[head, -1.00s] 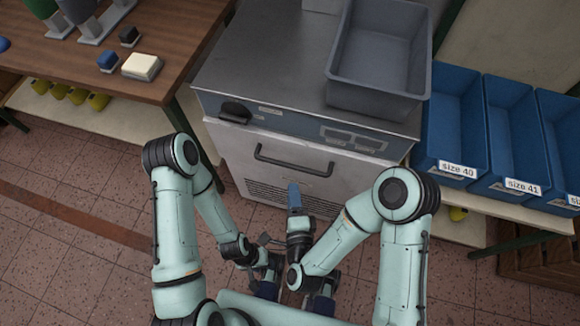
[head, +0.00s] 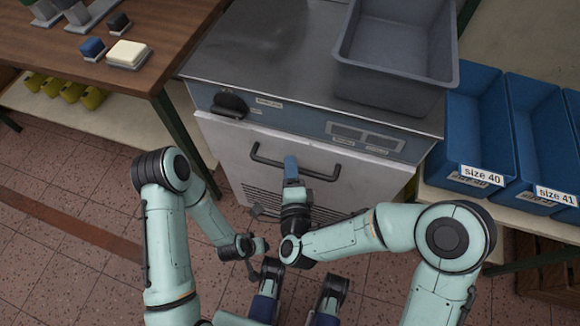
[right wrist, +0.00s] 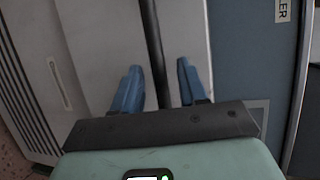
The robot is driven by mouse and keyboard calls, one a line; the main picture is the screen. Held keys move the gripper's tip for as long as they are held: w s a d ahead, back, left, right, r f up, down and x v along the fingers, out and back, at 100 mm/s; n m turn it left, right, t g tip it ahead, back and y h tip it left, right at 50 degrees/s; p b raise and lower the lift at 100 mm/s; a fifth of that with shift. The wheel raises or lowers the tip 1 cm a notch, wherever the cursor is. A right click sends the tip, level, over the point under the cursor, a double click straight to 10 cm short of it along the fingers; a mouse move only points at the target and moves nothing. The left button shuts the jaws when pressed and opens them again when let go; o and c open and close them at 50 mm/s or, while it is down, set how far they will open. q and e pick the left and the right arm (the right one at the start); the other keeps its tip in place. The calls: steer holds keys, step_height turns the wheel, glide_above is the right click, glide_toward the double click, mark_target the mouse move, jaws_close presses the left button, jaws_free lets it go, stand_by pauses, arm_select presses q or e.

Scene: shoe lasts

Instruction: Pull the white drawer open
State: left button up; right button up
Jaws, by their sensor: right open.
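The white drawer (head: 235,150) is the pale front of the metal cabinet, with a vent grille low on it. It looks shut. Its dark bar handle (head: 265,160) runs across the upper front. My right gripper (head: 291,168) is at the middle of the handle, its blue fingers pointing at the drawer. In the right wrist view the gripper (right wrist: 160,82) is open, and the handle (right wrist: 153,45) runs between the two fingers with gaps on both sides. My left gripper (head: 260,246) hangs low in front of the cabinet, away from the handle; its fingers are not clear.
A grey bin (head: 395,90) stands on the steel cabinet top (head: 265,60). Blue bins (head: 468,135) marked with sizes stand on a shelf to the right. A wooden table (head: 150,75) is at the left. Tiled floor lies open in front of the table.

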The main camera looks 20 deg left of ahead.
steer(key=shift+w+a+f, duration=0.15)
steer(key=shift+w+a, duration=0.1)
steer(key=shift+w, duration=0.4)
jaws_close()
steer(key=shift+s, duration=0.1)
